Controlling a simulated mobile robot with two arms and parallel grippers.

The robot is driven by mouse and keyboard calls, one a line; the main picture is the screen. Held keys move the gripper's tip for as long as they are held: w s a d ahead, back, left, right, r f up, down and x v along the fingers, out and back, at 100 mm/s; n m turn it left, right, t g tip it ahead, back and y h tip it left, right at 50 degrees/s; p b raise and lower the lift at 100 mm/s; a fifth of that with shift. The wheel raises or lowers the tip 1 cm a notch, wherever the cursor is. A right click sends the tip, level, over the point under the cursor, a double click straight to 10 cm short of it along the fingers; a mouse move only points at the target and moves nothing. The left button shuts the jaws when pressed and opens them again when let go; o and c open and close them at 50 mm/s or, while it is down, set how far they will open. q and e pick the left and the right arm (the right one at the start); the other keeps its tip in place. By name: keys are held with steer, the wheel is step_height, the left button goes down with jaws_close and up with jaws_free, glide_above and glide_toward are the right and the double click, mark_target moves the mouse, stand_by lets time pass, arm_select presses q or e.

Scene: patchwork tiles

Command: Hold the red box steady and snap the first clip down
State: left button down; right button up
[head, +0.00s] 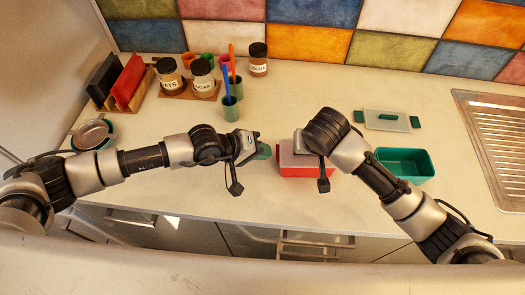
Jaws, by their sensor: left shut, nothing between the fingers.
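The red box (308,171) stands on the counter in front of me, with a pale lid (290,156) on top. My right gripper (306,150) is over the lid from the right. Its wrist hides much of the lid and the fingers, so contact and jaw opening are unclear. The box's right clip is not visible behind my right arm.
A green open box (407,176) stands to the right, its clipped lid (386,120) flat behind it. A cup (230,110) with brushes, jars (202,78) and a rack (125,82) stand back left. A round tin (92,134) is far left, a sink (495,135) right.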

arm_select(q)
steer(key=shift+a, duration=0.1)
steer(key=s+a, duration=0.1)
steer(key=a, duration=0.3)
steer(key=s+a, duration=0.1)
steer(key=a, duration=0.4)
steer(key=s+a+f, duration=0.1)
steer(key=a, duration=0.3)
steer(key=shift+s+a, duration=0.15)
steer(key=shift+s, duration=0.05)
arm_select(e)
steer(key=o, duration=1)
arm_select(q)
steer(key=shift+f, duration=0.1)
arm_select(e)
steer(key=v, duration=1.2)
